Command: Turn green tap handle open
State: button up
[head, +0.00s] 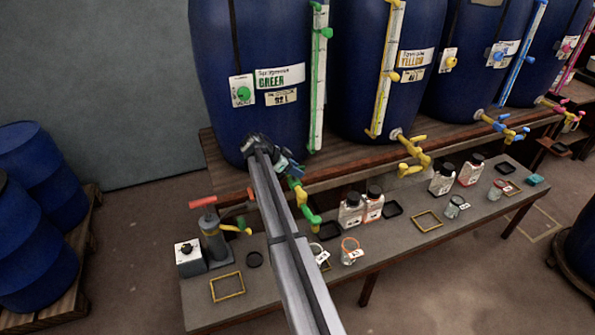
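The green tap (302,198) sticks out from the front of the blue vat (225,60) labelled green. Its spout points down above the bench's back edge. I cannot make out its handle clearly; my gripper and arm cover that part. My gripper (290,165) is at the far end of my grey arm, right by the top of the green tap and in front of the vat's foot. Whether it touches the tap I cannot tell. Its fingers are too small and dark to show whether they are open or shut.
Yellow (412,150), blue (502,127) and pink taps stand on the vats to the right. A green sight tube (320,80) rises above the green tap. The bench (400,258) below holds bottles, jars, trays and, at left, a grey pump device (213,238).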

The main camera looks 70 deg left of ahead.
jog(key=shift+w+f, duration=0.5)
jog(key=shift+w, duration=0.05)
grip_shut()
